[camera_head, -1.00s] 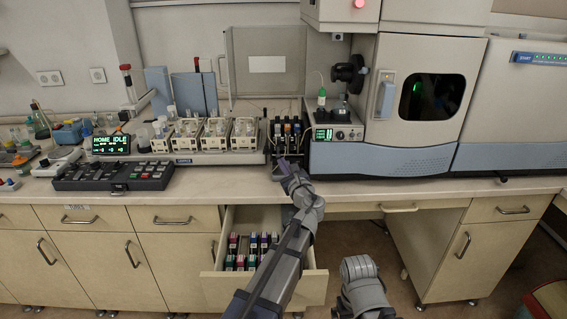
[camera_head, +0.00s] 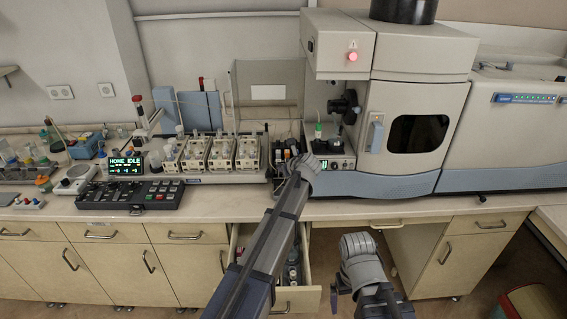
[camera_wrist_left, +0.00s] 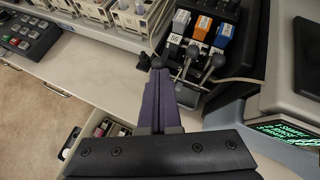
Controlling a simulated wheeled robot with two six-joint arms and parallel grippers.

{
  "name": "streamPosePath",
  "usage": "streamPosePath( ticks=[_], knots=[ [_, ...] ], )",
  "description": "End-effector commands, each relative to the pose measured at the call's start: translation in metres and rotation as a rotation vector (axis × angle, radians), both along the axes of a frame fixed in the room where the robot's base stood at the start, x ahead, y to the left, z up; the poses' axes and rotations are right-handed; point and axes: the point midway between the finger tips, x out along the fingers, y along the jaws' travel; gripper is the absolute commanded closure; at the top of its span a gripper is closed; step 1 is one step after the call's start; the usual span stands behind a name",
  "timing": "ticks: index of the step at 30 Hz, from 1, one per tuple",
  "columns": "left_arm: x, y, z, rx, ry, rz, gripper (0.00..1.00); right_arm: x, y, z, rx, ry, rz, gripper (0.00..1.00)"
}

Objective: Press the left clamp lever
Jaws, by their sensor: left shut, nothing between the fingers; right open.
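Two other knobs, the middle one (camera_wrist_left: 192,49) and the right one (camera_wrist_left: 218,60), stand to the right.
An open drawer (camera_head: 302,300) juts out below my left arm. The instrument with a dark window (camera_head: 417,135) stands right of the clamps. Several sample modules (camera_head: 221,154) and a black keypad (camera_head: 130,196) are to the left. The bench front (camera_wrist_left: 100,72) is bare.

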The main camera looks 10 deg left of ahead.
Motion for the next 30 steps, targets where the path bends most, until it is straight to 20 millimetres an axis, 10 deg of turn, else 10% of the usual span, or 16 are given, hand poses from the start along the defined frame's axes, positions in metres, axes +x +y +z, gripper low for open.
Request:
streamPosePath(
  ticks=[4, 30],
  knots=[
    [0.017, 0.003, 0.016, -0.034, 0.112, 0.001, 1.00, 0.000, 0.000, 0.034, 0.000, 0.000, 0.001, 0.00],
    [0.011, 0.003, 0.022, -0.032, 0.114, 0.000, 1.00, 0.000, 0.000, 0.041, 0.000, 0.000, 0.001, 0.00]
  ],
)
